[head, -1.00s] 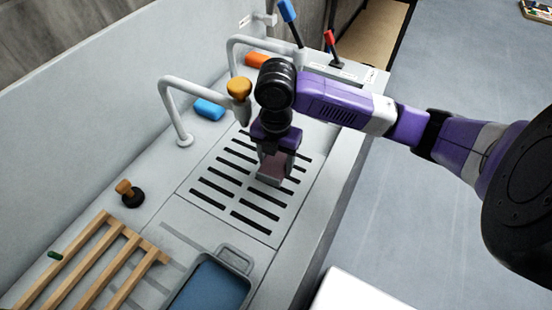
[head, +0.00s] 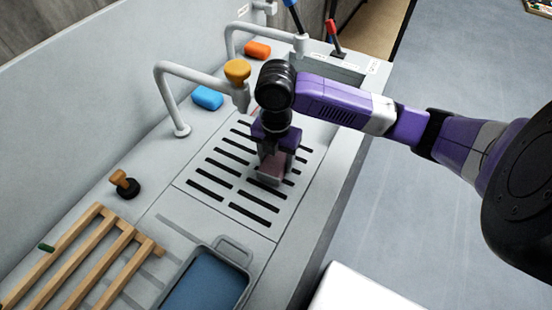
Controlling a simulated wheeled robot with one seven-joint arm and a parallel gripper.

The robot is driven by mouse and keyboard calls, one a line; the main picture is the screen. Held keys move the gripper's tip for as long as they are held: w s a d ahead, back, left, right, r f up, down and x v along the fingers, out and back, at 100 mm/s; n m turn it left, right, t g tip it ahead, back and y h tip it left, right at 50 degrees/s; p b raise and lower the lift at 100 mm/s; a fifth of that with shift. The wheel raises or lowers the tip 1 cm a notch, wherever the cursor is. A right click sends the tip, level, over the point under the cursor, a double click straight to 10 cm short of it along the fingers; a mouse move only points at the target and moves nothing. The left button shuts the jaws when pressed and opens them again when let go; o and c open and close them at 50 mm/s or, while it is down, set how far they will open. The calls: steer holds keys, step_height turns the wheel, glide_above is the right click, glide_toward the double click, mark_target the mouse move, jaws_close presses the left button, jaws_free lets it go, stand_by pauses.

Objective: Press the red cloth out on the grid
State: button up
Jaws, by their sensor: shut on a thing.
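The grid (head: 205,172) is a light grey panel with rows of dark slots, set into the counter in the middle of the head view. My gripper (head: 271,170) points down over the right part of the grid, shut on the red cloth (head: 270,167). The cloth shows as a small dull pinkish-red patch between the fingers, low over the slots. Whether it touches the grid I cannot tell. The fingers and purple hand hide part of the cloth and the slots behind it.
Two grey curved taps (head: 165,95) rise behind the grid, one close to my wrist. A blue block (head: 208,98) and an orange block (head: 257,50) lie at the back. A blue tray (head: 208,285) and wooden rack (head: 95,260) stand in front. The grid's left part is clear.

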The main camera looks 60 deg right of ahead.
steer(key=shift+f+b, duration=0.7)
steer(key=shift+f, duration=0.05)
stand_by(2.5)
steer(key=shift+r, duration=0.1)
steer(key=shift+r+p, duration=2.6)
steer(key=shift+r, duration=1)
